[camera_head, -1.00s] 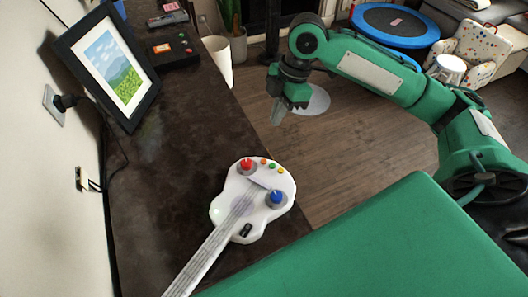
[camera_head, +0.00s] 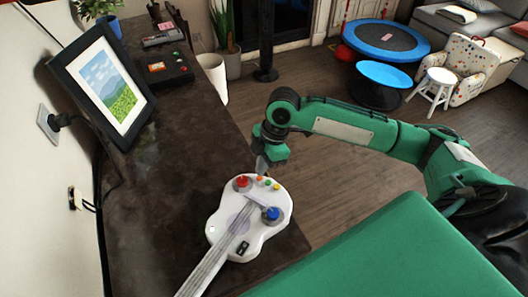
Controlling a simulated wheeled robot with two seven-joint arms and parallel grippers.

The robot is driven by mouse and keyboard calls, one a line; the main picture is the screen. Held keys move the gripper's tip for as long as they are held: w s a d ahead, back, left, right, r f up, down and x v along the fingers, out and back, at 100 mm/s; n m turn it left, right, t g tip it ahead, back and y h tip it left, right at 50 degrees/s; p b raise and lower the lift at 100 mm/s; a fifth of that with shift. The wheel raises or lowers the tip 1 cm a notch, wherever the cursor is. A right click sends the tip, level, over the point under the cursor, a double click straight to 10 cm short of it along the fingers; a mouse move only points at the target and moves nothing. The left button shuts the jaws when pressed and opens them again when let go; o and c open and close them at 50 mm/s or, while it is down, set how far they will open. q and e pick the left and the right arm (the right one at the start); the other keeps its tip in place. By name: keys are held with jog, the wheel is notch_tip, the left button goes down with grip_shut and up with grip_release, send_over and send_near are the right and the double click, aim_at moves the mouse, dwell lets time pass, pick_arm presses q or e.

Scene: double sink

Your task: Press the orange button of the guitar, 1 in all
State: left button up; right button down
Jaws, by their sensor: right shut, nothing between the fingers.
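The white toy guitar (camera_head: 225,222) lies on the dark counter, its neck pointing to the lower left. Its upper edge bears a row of small buttons: an orange button (camera_head: 260,178), a green one (camera_head: 267,183) and a yellow one (camera_head: 276,187). A larger red knob (camera_head: 241,181) and a blue knob (camera_head: 271,213) sit on the body. My right gripper (camera_head: 261,166) is shut and empty, pointing down just beyond the orange button. I cannot tell whether its tips touch the guitar. My left gripper is out of view.
A framed picture (camera_head: 108,85) stands at the left of the counter (camera_head: 165,160). A black box with buttons (camera_head: 163,69) and a white cup-like container (camera_head: 214,75) are farther back. Open wooden floor (camera_head: 330,190) lies right of the counter.

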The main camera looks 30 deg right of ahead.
jog(key=shift+f, duration=0.65)
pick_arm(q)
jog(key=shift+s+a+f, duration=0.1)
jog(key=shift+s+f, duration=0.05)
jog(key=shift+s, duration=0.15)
pick_arm(e)
jog(key=shift+f, duration=0.1)
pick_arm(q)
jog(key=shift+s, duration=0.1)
